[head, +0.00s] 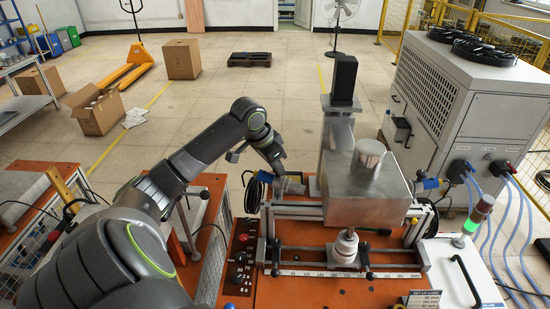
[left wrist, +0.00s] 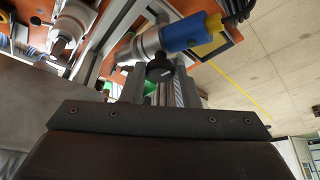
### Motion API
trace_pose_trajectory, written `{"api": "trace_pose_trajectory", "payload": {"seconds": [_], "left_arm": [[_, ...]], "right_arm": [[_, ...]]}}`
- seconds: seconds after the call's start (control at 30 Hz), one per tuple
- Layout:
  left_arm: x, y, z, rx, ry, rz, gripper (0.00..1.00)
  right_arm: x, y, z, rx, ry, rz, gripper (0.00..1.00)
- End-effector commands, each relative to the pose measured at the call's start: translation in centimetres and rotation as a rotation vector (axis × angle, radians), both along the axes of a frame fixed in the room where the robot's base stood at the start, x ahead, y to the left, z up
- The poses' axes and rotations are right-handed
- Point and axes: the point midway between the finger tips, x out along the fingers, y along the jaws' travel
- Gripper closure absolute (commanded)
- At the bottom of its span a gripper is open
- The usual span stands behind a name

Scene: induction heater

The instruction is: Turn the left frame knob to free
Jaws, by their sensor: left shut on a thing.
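My left gripper (head: 277,168) reaches down to the left rear part of the metal frame (head: 262,222) of the heater bench. It also shows in the left wrist view (left wrist: 160,85), where its jaws are closed around a small dark knob (left wrist: 158,72), which looks like the left frame knob. In the head view the gripper hides this knob. Which way the knob is turned cannot be told. A blue and yellow connector (left wrist: 190,34) on a silver cylinder lies just beyond the knob. My right gripper is not in view.
A large metal box (head: 365,200) stands on the frame, right of the gripper. A black-topped post (head: 344,82) rises behind it. A scale strip (head: 320,273) and control knobs (head: 239,258) are at the front. A chiller (head: 455,95) stands at the right.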

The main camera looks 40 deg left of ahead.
Motion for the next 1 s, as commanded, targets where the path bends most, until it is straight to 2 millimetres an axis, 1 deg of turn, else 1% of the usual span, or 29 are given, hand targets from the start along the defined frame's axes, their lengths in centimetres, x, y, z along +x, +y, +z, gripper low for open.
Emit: {"api": "trace_pose_trajectory", "payload": {"seconds": [0.03, 0.1, 0.5, 0.73, 1.0], "left_arm": [[0.02, -0.13, 0.54, 0.000, -0.003, 0.035, 0.95], [0.03, -0.19, 0.41, -0.001, -0.003, 0.091, 0.95], [0.12, -0.35, 0.19, 0.000, -0.006, 0.355, 0.95], [0.14, -0.37, 0.24, 0.001, -0.007, 0.428, 0.95], [0.14, -0.34, 0.26, 0.003, -0.007, 0.448, 0.95]], "right_arm": [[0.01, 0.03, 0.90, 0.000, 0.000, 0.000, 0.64], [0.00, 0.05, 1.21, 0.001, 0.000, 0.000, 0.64], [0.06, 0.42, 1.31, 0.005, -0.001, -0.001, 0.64], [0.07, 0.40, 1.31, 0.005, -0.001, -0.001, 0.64], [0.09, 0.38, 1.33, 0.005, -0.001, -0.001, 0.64]]}}
